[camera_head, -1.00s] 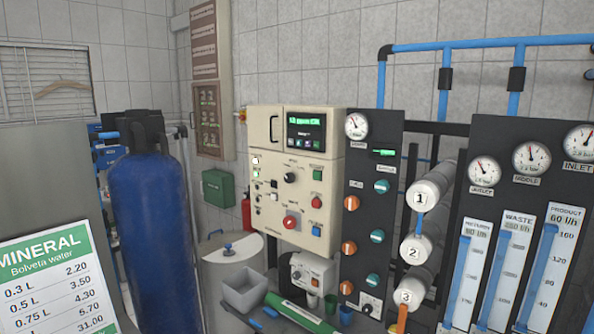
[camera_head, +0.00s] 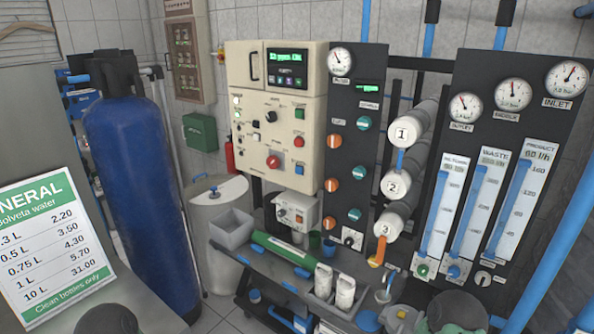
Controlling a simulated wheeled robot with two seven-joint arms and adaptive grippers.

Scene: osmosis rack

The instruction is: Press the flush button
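The cream control box (camera_head: 245,150) is mounted in the middle of the view, with a small dark display (camera_head: 286,66) at its top right. On its front are a green square button (camera_head: 299,113), a red round button (camera_head: 299,142) and a blue square button (camera_head: 297,169). A black knob (camera_head: 271,116) and a larger red knob (camera_head: 273,161) are to their left. The labels are too small to read, so I cannot tell which control is the flush button.
A blue tank (camera_head: 140,190) stands left of the box, behind a price sign (camera_head: 45,240). Below the box are a grey bin (camera_head: 232,228) and a green tube (camera_head: 285,248) on a shelf. A dark gauge panel (camera_head: 467,110) and white cylinders (camera_head: 392,184) stand to the right.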

